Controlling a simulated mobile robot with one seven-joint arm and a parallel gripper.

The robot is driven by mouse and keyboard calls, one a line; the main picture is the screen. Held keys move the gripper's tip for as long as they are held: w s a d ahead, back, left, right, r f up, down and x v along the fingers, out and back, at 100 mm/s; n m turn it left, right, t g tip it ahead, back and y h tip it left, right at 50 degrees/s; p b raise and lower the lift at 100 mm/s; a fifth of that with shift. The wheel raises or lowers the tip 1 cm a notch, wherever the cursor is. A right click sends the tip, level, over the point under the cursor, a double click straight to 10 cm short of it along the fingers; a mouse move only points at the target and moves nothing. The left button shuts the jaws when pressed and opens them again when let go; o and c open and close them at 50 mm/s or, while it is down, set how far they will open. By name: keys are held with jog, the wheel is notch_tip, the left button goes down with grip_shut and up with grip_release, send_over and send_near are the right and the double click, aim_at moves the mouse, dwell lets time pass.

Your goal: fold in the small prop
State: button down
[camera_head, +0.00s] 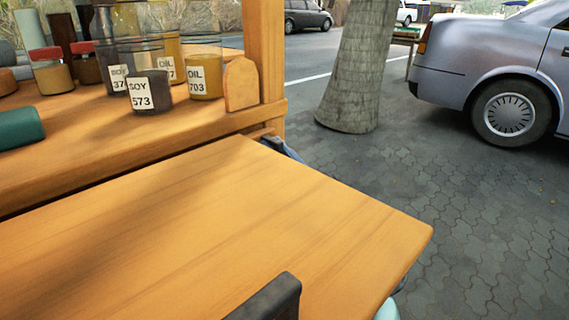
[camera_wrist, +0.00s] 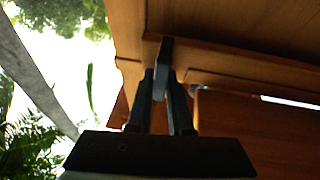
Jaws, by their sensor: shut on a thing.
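The small prop (camera_wrist: 165,52) looks like a short dark bar under the wooden flap, seen from below in the wrist view. My gripper (camera_wrist: 160,84) is shut on its lower end, with one finger on each side. The flap (camera_head: 225,225) lies level in the head view, and its underside (camera_wrist: 240,30) fills the upper right of the wrist view. The flap hides the prop and my gripper's fingers in the head view. I cannot tell how the prop's far end meets the wood.
A wooden counter (camera_head: 130,145) with labelled jars (camera_head: 150,92) and a green block (camera_head: 18,127) adjoins the flap at the back left. A dark block (camera_head: 270,300) shows at the flap's front. Paving (camera_head: 480,220), a tree trunk (camera_head: 360,65) and a parked car (camera_head: 490,65) lie to the right.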

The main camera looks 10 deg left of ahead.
jog(key=shift+w+a, duration=0.1)
jog(key=shift+a, duration=0.05)
jog(key=c, duration=0.8)
grip_release()
jog(key=shift+a+f, duration=0.1)
jog(key=shift+c, duration=0.2)
jog(key=shift+a, duration=0.1)
jog(key=shift+a+g, duration=0.1)
jog(key=shift+g, duration=0.2)
jog(key=p+v, duration=0.2)
jog(key=v, duration=1.1)
jog(key=shift+d+t+p, duration=0.3)
jog(key=shift+d+t, duration=0.1)
